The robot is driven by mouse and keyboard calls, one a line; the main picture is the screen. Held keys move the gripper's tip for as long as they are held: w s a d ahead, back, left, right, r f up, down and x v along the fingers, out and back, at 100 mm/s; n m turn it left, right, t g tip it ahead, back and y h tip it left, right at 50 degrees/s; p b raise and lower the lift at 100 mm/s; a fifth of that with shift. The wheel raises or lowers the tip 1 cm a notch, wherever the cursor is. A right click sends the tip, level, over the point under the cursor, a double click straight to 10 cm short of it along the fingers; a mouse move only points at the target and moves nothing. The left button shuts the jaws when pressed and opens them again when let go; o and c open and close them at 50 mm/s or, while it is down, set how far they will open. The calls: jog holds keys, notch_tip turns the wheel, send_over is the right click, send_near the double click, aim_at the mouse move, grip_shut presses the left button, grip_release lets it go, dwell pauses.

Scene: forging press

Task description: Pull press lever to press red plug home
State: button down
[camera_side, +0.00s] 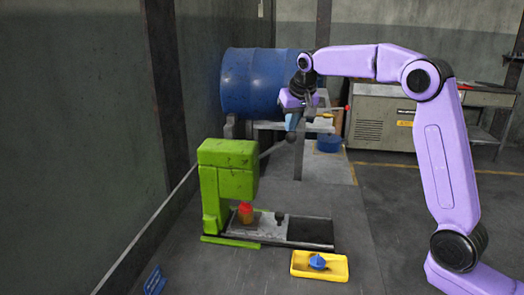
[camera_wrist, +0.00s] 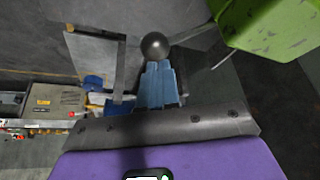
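The green press (camera_side: 228,182) stands left of centre in the side view, and part of it shows in the wrist view (camera_wrist: 270,25). Its thin lever (camera_side: 272,149) slants up to the right and ends in a dark ball knob (camera_side: 291,137), also large in the wrist view (camera_wrist: 155,45). The red plug (camera_side: 245,211) stands upright below the press head. My gripper (camera_side: 292,128) points down just above the knob. In the wrist view its blue fingers (camera_wrist: 158,68) lie side by side with no visible gap, tips close to the knob; contact is unclear.
A yellow tray (camera_side: 338,275) with a blue piece (camera_side: 318,262) lies at the front. A small dark peg (camera_side: 279,218) stands on the press base (camera_side: 310,232). A blue drum (camera_side: 250,82), a table and a grey cabinet (camera_side: 380,120) stand behind.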

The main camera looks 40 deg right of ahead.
jog(key=shift+s+d+f, duration=0.2)
jog(key=shift+s+f, duration=0.05)
jog(key=shift+f, duration=0.35)
jog(key=shift+s+d+f, duration=0.2)
jog(key=shift+f, duration=0.2)
jog(key=shift+s+d+f, duration=0.15)
jog(key=shift+d+f, duration=0.05)
jog(key=shift+f, duration=0.3)
